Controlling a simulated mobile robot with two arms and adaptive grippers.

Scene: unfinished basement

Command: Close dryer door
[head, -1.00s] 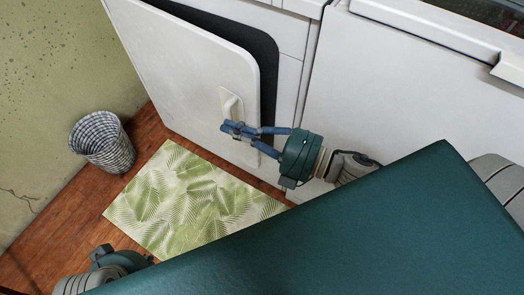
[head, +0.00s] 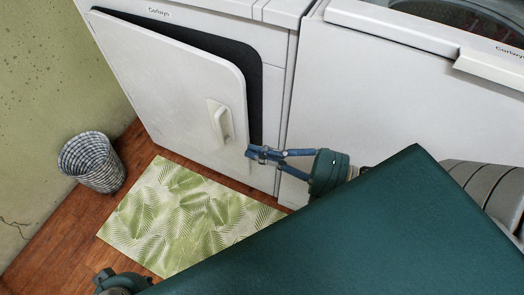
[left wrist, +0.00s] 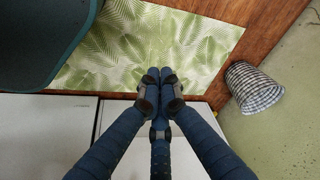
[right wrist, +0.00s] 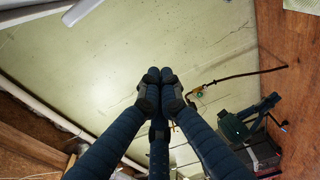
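The white dryer door (head: 180,105) stands partly open in the head view, with the black edge of the opening (head: 255,105) showing along its top and right side. A pale handle (head: 220,121) sits near its right edge.
A leaf-patterned mat (head: 185,215) lies on the wooden floor before the dryer. A woven basket (head: 92,162) stands left of it by the green wall (head: 45,80). A white washer (head: 390,100) adjoins the dryer on the right. Tools (right wrist: 245,130) show in the right wrist view.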

